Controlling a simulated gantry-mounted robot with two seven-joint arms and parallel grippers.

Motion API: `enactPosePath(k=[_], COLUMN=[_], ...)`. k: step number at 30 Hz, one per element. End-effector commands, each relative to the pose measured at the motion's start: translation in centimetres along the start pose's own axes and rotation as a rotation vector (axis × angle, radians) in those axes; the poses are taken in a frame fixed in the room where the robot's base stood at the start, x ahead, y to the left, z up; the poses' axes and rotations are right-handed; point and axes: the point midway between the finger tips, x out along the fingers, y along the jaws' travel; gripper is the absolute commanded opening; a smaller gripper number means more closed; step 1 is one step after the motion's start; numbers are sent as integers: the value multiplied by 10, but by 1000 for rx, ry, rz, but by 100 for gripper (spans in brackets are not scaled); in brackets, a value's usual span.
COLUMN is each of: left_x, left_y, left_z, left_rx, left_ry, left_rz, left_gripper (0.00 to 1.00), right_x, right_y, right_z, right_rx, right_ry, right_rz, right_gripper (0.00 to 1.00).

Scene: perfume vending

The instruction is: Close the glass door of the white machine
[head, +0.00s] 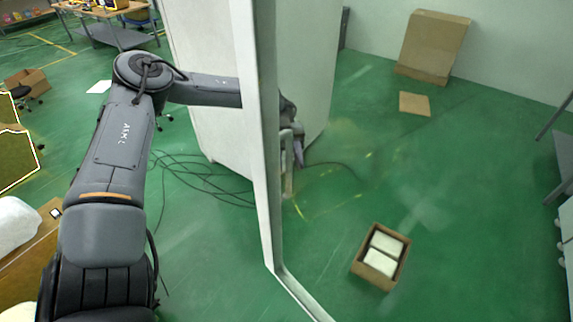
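The glass door (262,150) shows as a pale upright frame close to the camera, with a bottom rail running down to the right. I look through clear glass to the right of the upright. A large white panel (205,40) stands behind it; I cannot tell whether it is the white machine's body. My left arm comes in from the left and passes behind the upright. My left gripper (293,152) shows just right of the upright, small and partly hidden. I cannot tell whether it touches the door or how its fingers stand. My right gripper is out of view.
An open cardboard box (356,262) with white packs sits on the green floor at the lower right. A larger cardboard box (433,45) stands by the back wall. Black cables (200,180) lie on the floor near the white panel. A workbench (108,12) is at the upper left.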

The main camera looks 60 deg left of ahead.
Motion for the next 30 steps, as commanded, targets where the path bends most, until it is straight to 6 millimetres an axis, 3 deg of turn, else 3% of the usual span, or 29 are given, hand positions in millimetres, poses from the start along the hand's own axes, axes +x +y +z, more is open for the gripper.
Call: enactPosePath(k=[11,19,30], left_x=[2,2,3], left_y=[-1,-1,0], left_z=[1,1,-1], left_rx=[0,-1,-1], left_ry=[0,0,0], left_rz=[1,1,-1], left_gripper=[37,0,0], right_x=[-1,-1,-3], right_y=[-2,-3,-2], right_z=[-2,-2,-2], right_rx=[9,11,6], right_ry=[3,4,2], right_rz=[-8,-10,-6], right_gripper=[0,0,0])
